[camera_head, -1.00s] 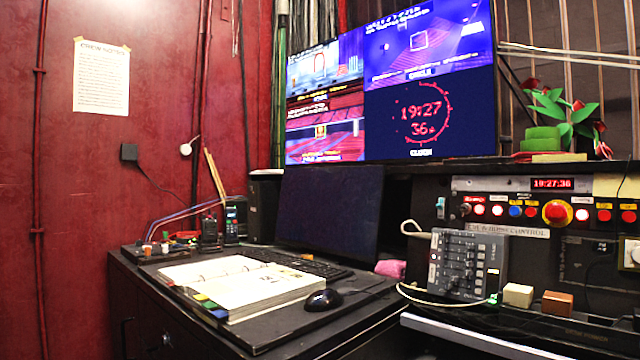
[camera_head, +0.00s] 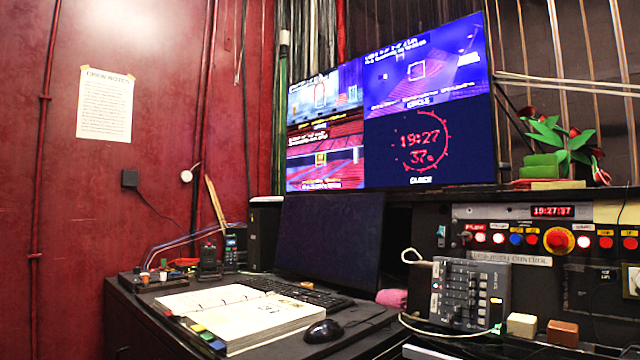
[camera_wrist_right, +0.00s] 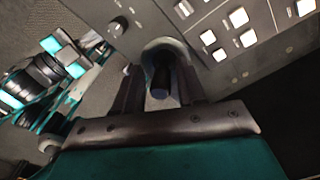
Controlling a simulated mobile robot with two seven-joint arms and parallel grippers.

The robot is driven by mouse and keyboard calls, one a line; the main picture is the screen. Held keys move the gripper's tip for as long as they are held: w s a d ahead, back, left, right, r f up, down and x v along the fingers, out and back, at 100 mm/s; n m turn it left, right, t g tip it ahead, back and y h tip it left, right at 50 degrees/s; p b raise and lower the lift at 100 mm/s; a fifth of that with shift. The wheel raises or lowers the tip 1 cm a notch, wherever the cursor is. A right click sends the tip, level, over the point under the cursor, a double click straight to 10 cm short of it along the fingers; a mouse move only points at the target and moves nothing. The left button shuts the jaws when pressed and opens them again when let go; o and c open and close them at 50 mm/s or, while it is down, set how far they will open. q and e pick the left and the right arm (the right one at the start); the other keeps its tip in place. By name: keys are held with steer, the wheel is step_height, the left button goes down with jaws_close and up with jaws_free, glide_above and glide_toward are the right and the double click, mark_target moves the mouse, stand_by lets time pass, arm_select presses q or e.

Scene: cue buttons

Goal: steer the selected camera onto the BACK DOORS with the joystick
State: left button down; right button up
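The wall monitor (camera_head: 430,150) is in the head view, split into panes. Its top right pane (camera_head: 430,62) shows a blue-tinted hall with rows of seats, a white square marker near the middle and a bright patch at the right. I cannot read whether any label says BACK DOORS. In the right wrist view, my right gripper (camera_wrist_right: 160,88) has its fingers on either side of a dark stick (camera_wrist_right: 161,76), apparently the joystick, with a pale rounded edge behind it. Whether the fingers press on it is unclear. My left gripper is not in view.
A grey control box with faders (camera_head: 468,292) stands on the right desk, below a panel of lit buttons and a red knob (camera_head: 558,240). An open binder (camera_head: 240,318), a mouse (camera_head: 323,331) and a dark screen (camera_head: 330,238) are on the left desk. Lit buttons (camera_wrist_right: 238,17) are near the right gripper.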

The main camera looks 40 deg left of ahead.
steer(key=shift+o, duration=0.3)
steer(key=shift+r, duration=0.1)
steer(key=shift+r+p, duration=0.4)
steer(key=shift+r, duration=0.2)
steer(key=shift+r+p, duration=1.7)
steer(key=shift+r, duration=1.4)
